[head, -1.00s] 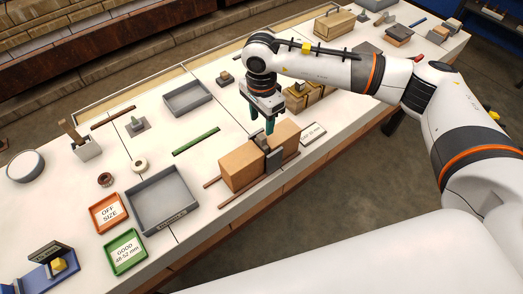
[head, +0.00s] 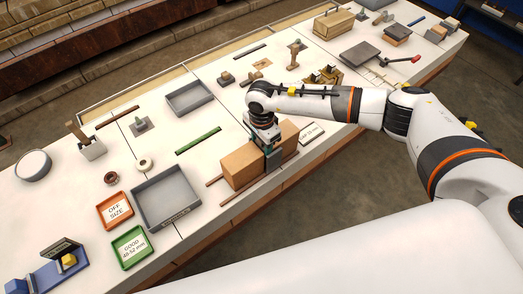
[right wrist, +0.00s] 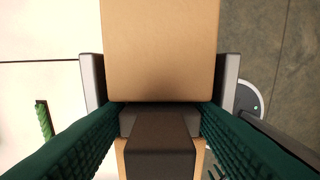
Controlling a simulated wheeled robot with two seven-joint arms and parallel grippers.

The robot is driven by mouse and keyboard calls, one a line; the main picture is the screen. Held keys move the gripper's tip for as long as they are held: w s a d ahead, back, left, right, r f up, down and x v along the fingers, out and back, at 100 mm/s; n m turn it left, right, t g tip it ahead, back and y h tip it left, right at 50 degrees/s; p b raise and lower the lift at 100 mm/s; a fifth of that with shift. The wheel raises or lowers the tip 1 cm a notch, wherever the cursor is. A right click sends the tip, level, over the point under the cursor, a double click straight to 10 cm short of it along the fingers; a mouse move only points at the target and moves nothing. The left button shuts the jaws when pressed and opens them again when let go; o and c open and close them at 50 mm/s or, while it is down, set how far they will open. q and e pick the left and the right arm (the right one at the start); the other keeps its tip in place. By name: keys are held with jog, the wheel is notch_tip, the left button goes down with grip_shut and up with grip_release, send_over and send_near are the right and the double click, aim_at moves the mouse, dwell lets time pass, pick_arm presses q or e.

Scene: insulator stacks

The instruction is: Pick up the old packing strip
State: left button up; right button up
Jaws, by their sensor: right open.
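Two tan wooden blocks (head: 243,165) stand side by side near the table's front edge, with a grey piece (head: 273,160) at the gap between them. My right gripper (head: 266,145) points down over this gap. In the right wrist view my teal fingers (right wrist: 160,112) are open, one on each side of a dark brown piece (right wrist: 161,148) beside a tan block (right wrist: 160,50). This piece may be the old packing strip; I cannot tell for sure, and its lower part is hidden. No contact with the fingers is clear. My left gripper is out of view.
A green strip (head: 198,140) and a brown strip (head: 118,117) lie on the table. A large grey tray (head: 140,207), an orange tray (head: 103,218) and a green tray (head: 118,259) are at left. Grey walls (right wrist: 91,80) flank the block closely.

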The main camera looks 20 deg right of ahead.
jog(key=c, duration=0.9)
jog(key=shift+o, duration=0.2)
jog(key=shift+r, duration=0.15)
